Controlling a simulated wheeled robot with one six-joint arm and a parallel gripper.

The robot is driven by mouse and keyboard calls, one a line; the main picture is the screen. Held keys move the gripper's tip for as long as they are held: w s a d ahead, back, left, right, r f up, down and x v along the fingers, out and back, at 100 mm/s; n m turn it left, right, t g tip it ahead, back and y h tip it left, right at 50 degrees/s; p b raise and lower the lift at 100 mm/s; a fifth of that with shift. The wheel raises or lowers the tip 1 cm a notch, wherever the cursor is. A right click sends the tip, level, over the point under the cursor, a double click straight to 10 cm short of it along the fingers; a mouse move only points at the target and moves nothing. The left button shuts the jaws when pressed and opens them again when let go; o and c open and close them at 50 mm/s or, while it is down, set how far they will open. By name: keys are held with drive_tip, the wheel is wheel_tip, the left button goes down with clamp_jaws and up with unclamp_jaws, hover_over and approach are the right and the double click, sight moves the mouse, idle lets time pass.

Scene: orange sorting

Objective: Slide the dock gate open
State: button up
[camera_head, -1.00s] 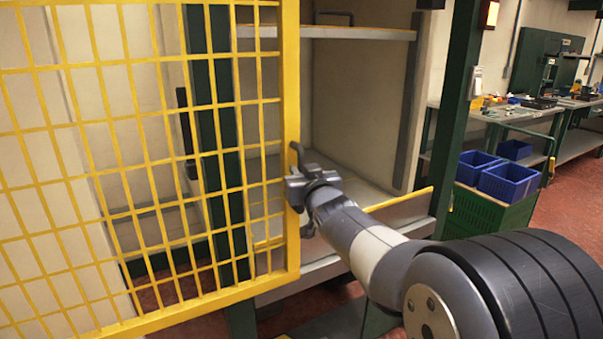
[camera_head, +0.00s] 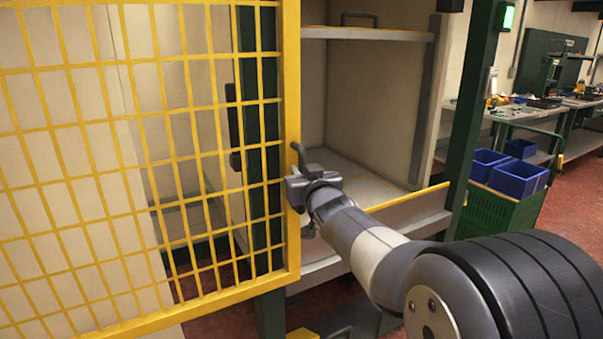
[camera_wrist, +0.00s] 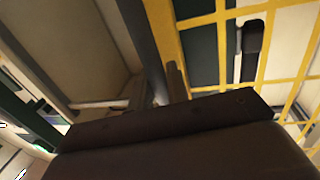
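The dock gate (camera_head: 291,110) is a yellow frame with wire mesh and fills the left of the head view. Its grey handle (camera_head: 298,153) stands on the frame's right upright. My gripper (camera_head: 298,188) is at this handle and appears closed around it; the fingertips are partly hidden. In the wrist view, the gate's yellow frame (camera_wrist: 167,35) runs past the dark gripper body, and the fingers are mostly hidden. To the right of the gate, the dock bay (camera_head: 375,190) is exposed, with a shelf and pale walls.
A dark green post (camera_head: 478,100) bounds the bay on the right, with a green-lit indicator (camera_head: 508,17) near its top. Blue bins (camera_head: 518,179) sit on a green crate (camera_head: 497,213) at right. A workbench (camera_head: 530,113) stands behind. Red floor is clear at far right.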

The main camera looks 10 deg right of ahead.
drive_tip(key=o, duration=0.4)
drive_tip(key=shift+c, duration=0.2)
drive_tip(key=shift+s, duration=0.1)
drive_tip(key=s+d, duration=0.1)
drive_tip(key=s, duration=0.9)
drive_tip(key=shift+s+d, duration=0.15)
drive_tip(key=shift+s, duration=0.1)
drive_tip(key=w, duration=0.3)
drive_tip(key=w+a, duration=0.1)
drive_tip(key=w, duration=0.7)
drive_tip(key=shift+a, duration=0.15)
drive_tip(key=shift+d, duration=0.25)
drive_tip(key=shift+s+a, duration=0.1)
